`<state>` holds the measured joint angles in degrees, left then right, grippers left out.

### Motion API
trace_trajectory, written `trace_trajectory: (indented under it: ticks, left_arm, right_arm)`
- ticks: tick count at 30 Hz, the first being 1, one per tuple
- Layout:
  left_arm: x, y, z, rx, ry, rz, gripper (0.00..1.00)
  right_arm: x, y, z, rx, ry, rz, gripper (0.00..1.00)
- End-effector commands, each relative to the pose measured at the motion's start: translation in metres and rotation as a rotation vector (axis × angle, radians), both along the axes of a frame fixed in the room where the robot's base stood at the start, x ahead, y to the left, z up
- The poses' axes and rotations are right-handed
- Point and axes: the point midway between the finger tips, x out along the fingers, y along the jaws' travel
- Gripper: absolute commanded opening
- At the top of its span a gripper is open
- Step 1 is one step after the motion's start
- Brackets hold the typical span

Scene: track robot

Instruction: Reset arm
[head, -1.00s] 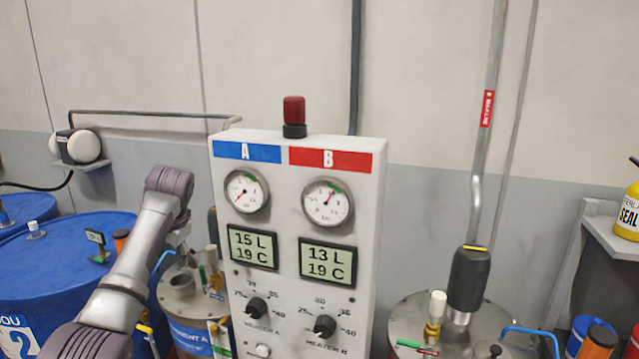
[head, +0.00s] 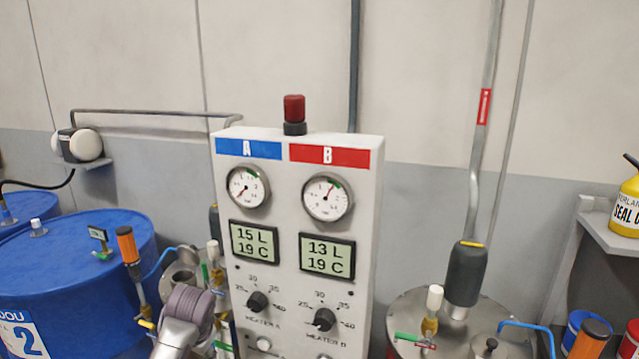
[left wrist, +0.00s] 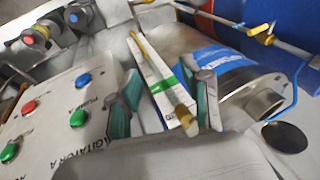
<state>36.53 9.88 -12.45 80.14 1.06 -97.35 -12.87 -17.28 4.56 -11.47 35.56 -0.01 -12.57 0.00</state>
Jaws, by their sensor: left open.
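My left arm (head: 188,310) shows in the head view at the bottom, left of the control panel (head: 250,280); its gripper is hidden below the frame. In the left wrist view my left gripper (left wrist: 163,100) is open, with its two green-padded fingers apart. A pale strip with a yellow rod and a green mark (left wrist: 165,85) shows between the fingers; I cannot tell how far off it is. The panel's face with green, blue and red buttons (left wrist: 77,117) lies to the left. My right gripper is in neither view.
A large blue drum (head: 70,270) stands at left. A steel tank (head: 405,315) with valves and a black-capped pipe (head: 467,275) stands at right. A shelf (head: 610,238) holds a yellow bottle (head: 627,205).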

Motion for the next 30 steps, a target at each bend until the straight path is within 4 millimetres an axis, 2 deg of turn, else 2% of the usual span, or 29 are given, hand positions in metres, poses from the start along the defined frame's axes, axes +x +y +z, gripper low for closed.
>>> trace_trajectory:
  ticks: [1,6,10,12,15,21,30]
  left_arm:
    - [-0.027,-0.009,-0.027,-0.020,0.009,-0.005,0.48]
    - [-0.110,-0.031,-0.077,-0.087,0.008,0.001,0.48]
    - [-0.180,-0.045,-0.098,-0.143,0.007,0.020,0.48]
    - [-0.215,-0.050,-0.102,-0.170,0.007,0.034,0.48]
    - [-0.252,-0.055,-0.102,-0.199,0.004,0.052,0.48]
    - [-0.303,-0.059,-0.094,-0.238,0.004,0.083,0.48]
    - [-0.356,-0.063,-0.076,-0.276,0.003,0.122,0.48]
  right_arm:
    - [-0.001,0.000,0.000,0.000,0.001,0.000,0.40]
    - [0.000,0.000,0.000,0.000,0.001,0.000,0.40]
    - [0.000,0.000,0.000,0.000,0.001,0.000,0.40]
    - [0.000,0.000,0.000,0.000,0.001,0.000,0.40]
    - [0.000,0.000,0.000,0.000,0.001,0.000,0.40]
    - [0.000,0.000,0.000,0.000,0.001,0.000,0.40]
    - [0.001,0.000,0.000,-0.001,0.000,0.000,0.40]
